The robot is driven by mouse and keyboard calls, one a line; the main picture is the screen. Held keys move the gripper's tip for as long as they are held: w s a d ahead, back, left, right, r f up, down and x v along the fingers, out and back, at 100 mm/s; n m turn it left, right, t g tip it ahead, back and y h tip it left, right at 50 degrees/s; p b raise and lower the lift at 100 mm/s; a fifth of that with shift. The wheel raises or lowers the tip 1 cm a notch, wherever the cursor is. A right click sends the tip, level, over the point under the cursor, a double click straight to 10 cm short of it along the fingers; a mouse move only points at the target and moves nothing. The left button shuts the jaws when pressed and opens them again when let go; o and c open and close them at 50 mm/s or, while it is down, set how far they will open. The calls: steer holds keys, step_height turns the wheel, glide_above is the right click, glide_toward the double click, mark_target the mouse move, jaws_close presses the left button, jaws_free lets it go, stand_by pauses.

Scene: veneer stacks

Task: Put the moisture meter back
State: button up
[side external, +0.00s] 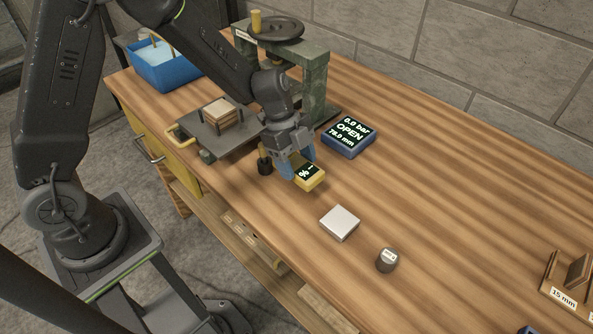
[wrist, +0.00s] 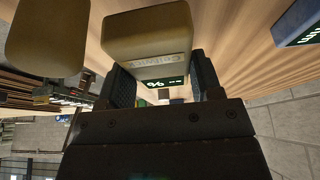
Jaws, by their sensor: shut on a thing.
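The moisture meter (side external: 311,178) is a yellow block with a dark display reading "% --". My gripper (side external: 298,166), with blue fingers, is shut on it near the middle of the bench, in front of the press.
A blue readout box (side external: 348,136) shows "0.0 bar OPEN 78.0 mm". The green press (side external: 313,88), a small veneer stack (side external: 221,112) and a blue tub (side external: 160,72) stand behind. A pale square block (side external: 340,222) and grey cylinder (side external: 387,260) lie in front. Bench right of the readout is clear.

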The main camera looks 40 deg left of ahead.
mark_target(293, 161)
steer(key=shift+f, duration=1.6)
steer(key=shift+f, duration=0.1)
steer(key=o, duration=1.1)
